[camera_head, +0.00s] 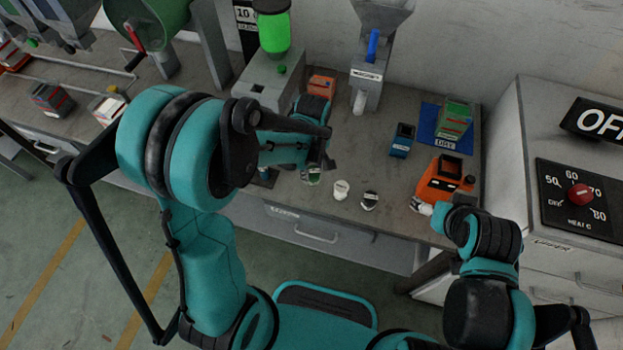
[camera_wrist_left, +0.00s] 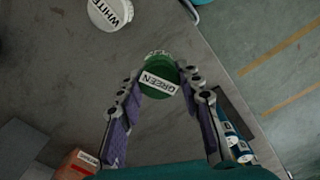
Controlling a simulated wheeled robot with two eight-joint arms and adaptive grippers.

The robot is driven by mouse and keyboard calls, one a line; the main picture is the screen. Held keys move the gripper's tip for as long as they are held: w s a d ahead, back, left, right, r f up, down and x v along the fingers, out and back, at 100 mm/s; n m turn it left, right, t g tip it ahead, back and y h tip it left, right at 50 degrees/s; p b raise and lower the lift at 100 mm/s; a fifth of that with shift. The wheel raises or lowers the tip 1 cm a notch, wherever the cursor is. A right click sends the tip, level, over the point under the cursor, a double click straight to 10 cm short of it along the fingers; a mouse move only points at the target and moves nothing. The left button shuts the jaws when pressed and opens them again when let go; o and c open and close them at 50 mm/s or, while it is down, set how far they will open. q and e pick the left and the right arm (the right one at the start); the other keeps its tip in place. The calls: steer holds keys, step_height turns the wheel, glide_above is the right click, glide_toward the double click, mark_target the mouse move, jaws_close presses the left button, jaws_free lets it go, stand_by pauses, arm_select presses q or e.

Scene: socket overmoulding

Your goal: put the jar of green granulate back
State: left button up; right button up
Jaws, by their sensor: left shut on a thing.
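The jar of green granulate shows in the left wrist view (camera_wrist_left: 158,82), with a green top and a label reading GREEN. My left gripper (camera_wrist_left: 166,92) has its two fingers on either side of this jar and is shut on it. In the head view the jar (camera_head: 313,175) shows small below my left gripper, near the bench's front edge, partly covered by the hand. I cannot tell whether it touches the bench.
The orange device (camera_head: 444,180), a blue box (camera_head: 402,140) and a grey hopper stand (camera_head: 368,85) are farther right and back. Bench between them is clear.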

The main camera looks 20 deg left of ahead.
mark_target(312, 179)
arm_select(q)
steer(key=shift+f+b, duration=0.85)
steer(key=shift+f, duration=1.2)
steer(key=shift+f, duration=0.1)
steer(key=o, duration=1.1)
steer(key=shift+o, duration=0.2)
